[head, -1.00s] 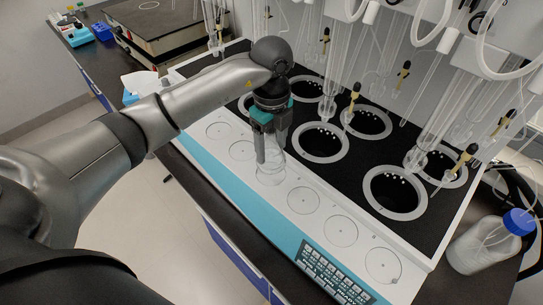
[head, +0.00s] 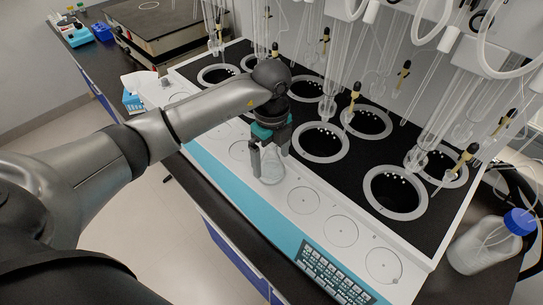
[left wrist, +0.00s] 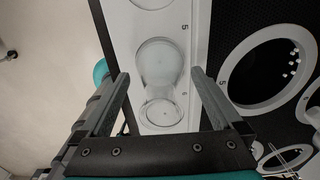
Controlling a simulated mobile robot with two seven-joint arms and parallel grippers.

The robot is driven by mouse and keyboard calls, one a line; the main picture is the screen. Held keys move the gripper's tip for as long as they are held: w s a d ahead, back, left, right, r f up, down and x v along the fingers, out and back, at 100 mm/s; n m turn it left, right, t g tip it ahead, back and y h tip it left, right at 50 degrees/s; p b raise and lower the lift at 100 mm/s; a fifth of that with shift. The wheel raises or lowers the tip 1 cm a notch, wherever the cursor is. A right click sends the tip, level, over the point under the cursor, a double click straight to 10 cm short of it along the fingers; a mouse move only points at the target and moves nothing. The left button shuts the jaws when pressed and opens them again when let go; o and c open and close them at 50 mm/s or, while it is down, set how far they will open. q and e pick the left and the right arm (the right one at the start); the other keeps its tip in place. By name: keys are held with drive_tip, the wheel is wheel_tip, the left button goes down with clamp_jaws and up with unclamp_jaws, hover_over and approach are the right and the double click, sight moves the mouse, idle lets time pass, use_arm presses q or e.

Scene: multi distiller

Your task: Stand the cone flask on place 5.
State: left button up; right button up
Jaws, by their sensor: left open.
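The clear glass cone flask (head: 270,167) stands upright on one of the round marked places along the white front ledge of the heater unit. In the left wrist view the flask (left wrist: 160,62) shows between my fingers, with its round mouth nearer the camera. A printed 5 (left wrist: 183,27) shows beside it. My left gripper (head: 270,155) is open, with one finger on each side of the flask's neck and visible gaps to the glass. My right gripper is not in view.
Empty marked places (head: 303,200) continue along the ledge on both sides of the flask. Behind it are black heater wells with white rims (head: 321,158) and hanging glass tubes (head: 430,118). A blue-capped bottle (head: 485,245) stands at the right.

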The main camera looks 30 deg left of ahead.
use_arm(q)
wheel_tip(320, 180, up, 8)
idle(0.6)
drive_tip(key=shift+f, duration=0.15)
